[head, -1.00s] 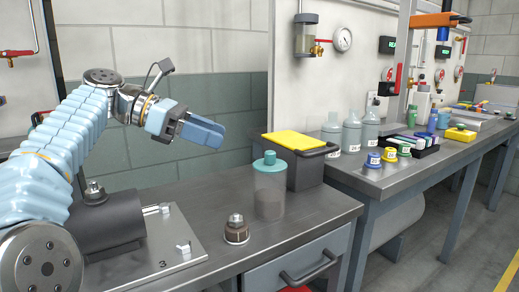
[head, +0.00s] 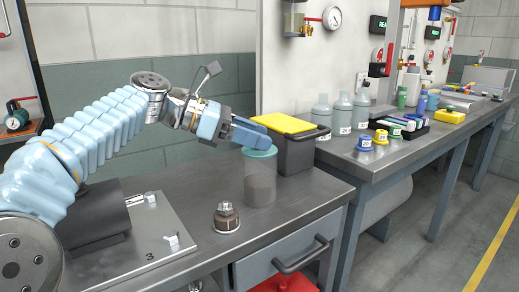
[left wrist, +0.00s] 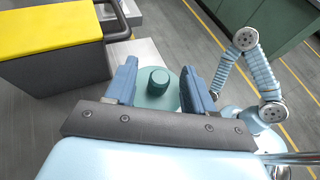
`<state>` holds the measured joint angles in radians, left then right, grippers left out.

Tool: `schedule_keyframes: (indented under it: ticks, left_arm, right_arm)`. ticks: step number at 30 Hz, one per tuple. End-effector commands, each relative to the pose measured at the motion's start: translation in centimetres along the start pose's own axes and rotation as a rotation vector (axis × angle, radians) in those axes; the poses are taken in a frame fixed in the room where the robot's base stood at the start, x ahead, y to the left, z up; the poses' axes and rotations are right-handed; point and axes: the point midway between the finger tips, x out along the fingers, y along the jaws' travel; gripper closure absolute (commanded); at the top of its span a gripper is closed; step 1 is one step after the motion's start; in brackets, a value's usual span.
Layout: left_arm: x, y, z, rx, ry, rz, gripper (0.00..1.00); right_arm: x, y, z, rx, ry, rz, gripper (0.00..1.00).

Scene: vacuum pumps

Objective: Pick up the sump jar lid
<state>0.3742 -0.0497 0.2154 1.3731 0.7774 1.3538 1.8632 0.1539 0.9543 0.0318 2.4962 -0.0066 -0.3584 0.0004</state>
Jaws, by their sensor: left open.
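The sump jar (head: 261,185) is a clear jar on the grey metal bench, with a round teal lid (head: 264,153) on top. In the head view my left gripper (head: 248,134) reaches in from the left at the lid and hides its knob. In the left wrist view the lid (left wrist: 153,99) shows from above, with its round knob (left wrist: 158,77) between the two parted blue fingers of my left gripper (left wrist: 160,80). The gripper is open, and gaps show between the knob and both fingers.
A dark box with a yellow top (head: 284,124) stands close behind the jar. A small brown and metal fitting (head: 226,217) is on the bench in front. A dark pump (head: 95,218) sits at the left. Bottles (head: 341,113) stand on the right-hand bench.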

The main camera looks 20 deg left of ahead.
Motion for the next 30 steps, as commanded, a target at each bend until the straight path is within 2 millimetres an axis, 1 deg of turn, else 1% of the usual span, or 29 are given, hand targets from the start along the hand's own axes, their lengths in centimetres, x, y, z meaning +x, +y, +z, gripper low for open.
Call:
schedule_keyframes:
  ticks: [1,3,9,10,20,21,30]
  left_arm:
    - [0.6,-0.04,0.01,0.0,0.0,-0.002,0.47]
    - [1.01,-0.02,0.02,0.0,0.0,0.0,0.47]
    - [1.13,0.01,0.02,0.001,0.0,0.001,0.47]
    - [1.13,0.02,0.01,0.0,0.0,0.001,0.48]
    - [1.1,0.02,0.0,0.0,0.0,0.001,0.99]
    - [1.1,0.02,0.01,0.001,0.0,0.001,1.0]
    - [0.99,0.01,0.32,0.002,0.0,0.0,1.0]
  right_arm:
    - [-0.01,-0.01,-0.01,0.0,0.0,0.0,0.57]
    - [-0.01,-0.01,0.0,0.0,0.0,0.0,0.57]
    - [-0.01,-0.01,0.0,0.0,0.0,0.0,0.57]
    - [-0.01,-0.01,0.0,0.0,0.0,0.0,0.57]
    - [-0.01,0.0,0.0,0.0,0.0,0.0,0.57]
    - [-0.01,-0.01,0.0,0.0,0.0,0.0,0.57]
    - [-0.01,-0.01,0.0,0.0,0.0,0.0,0.57]
